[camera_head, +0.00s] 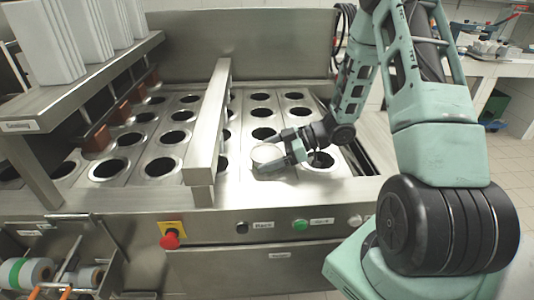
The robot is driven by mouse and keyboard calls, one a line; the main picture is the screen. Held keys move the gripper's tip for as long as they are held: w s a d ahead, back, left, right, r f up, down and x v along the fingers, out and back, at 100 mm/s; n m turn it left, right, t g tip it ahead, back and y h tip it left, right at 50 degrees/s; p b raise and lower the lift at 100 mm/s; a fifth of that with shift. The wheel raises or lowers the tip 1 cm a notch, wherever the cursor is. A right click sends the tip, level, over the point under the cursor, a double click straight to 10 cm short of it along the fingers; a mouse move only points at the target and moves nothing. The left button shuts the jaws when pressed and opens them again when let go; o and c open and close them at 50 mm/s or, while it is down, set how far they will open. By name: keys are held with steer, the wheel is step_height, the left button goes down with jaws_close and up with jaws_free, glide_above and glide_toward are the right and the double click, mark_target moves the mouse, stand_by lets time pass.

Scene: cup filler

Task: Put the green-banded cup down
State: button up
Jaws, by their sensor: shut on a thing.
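My gripper (287,148) is shut on a small pale round cup (267,154), low over the steel machine deck (232,190). The cup's round pale top faces the camera. I cannot make out a green band on it at this size. The cup is just right of the raised steel bar, near the front row of round holes. I cannot tell whether its base touches the deck. A dark round hole (320,161) lies just right of my gripper.
A raised steel bar (207,135) runs front to back left of the cup. A shelf with white stacks (45,40) stands at left. Green-banded and grey rolls (20,273) sit at lower left. A red stop button (170,238) is on the front panel.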

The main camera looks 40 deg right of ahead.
steer(key=o, duration=1.1)
steer(key=shift+r, duration=0.1)
steer(key=shift+r, duration=0.2)
steer(key=shift+r+p, duration=0.35)
steer(key=shift+r, duration=0.25)
steer(key=v, duration=0.8)
steer(key=b+v, duration=0.1)
steer(key=v, duration=0.3)
steer(key=shift+s+f, duration=0.1)
steer(key=shift+f, duration=0.2)
